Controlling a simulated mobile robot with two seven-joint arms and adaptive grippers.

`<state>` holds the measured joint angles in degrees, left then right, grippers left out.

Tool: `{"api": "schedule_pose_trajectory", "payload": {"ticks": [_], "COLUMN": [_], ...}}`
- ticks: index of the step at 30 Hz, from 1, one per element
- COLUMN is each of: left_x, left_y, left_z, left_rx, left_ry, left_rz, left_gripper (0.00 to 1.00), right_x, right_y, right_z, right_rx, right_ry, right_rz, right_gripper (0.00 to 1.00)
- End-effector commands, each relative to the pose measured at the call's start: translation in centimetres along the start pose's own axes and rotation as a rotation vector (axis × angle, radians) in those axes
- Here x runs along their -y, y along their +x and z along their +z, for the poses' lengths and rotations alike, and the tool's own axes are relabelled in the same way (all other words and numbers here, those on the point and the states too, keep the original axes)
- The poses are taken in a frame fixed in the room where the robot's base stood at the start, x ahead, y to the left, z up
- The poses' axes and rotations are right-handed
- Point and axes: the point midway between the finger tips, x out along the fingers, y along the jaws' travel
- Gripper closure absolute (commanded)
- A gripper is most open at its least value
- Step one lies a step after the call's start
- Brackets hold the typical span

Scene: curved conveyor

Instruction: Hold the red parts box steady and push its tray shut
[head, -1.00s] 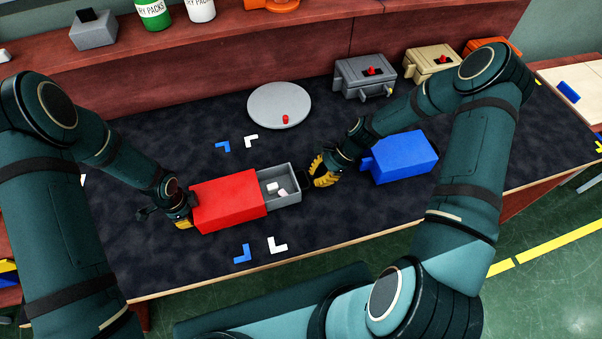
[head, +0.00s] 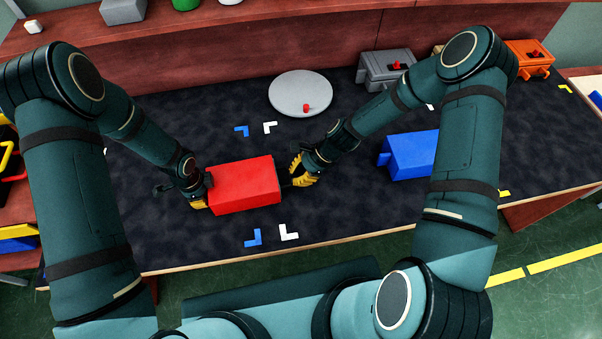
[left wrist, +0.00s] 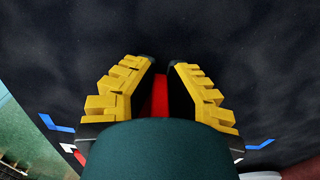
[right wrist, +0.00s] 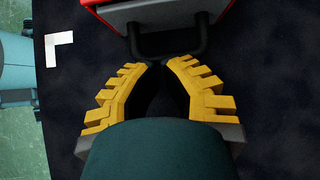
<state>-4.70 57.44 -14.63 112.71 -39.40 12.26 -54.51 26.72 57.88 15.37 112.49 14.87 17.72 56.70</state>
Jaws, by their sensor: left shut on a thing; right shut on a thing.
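The red parts box (head: 245,186) lies on the dark mat between my two grippers. My left gripper (head: 200,198) is shut on its left end; in the left wrist view a narrow red part (left wrist: 160,95) of the box shows between the yellow fingers. The grey tray no longer stands out of the box in the head view; its grey front (right wrist: 150,14) sits close to the red rim in the right wrist view. My right gripper (head: 297,174) is shut at the dark tray handle (right wrist: 203,42), at the box's right end. The tray's inside is hidden.
A blue box (head: 410,155) lies to the right, partly behind my right arm. A round grey plate (head: 300,92) with a red piece stands behind. Blue and white corner marks (head: 253,238) lie in front and behind. Grey (head: 387,68) and orange (head: 529,58) boxes stand at the back.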

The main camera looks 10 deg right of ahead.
Motion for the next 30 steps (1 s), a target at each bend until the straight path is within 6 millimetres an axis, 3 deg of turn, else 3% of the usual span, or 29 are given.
{"api": "schedule_pose_trajectory", "payload": {"ticks": [6,11,14,24,30], "left_x": [-0.1,-0.1,-0.1,-0.1,-0.1], "left_y": [0.1,0.1,0.1,0.1,0.1], "left_z": [0.0,0.0,0.0,0.0,0.0], "left_rx": [0.0,0.0,0.0,0.0,0.0], "left_ry": [0.001,0.0,0.0,0.0,0.0], "left_rz": [0.002,0.002,0.002,0.002,0.002], "left_gripper": [1.0,1.0,1.0,1.0,1.0], "right_x": [-0.1,0.0,0.0,0.0,0.0], "right_y": [-0.2,-1.9,-3.5,-10.6,-12.7], "right_z": [-0.3,-1.5,-2.8,-2.5,-2.5], "right_rx": [0.0,-0.001,-0.002,-0.002,-0.001], "right_ry": [0.001,0.002,0.002,-0.001,-0.002], "right_rz": [0.002,-0.003,-0.004,-0.003,-0.002], "right_gripper": [1.0,1.0,1.0,1.0,1.0]}}
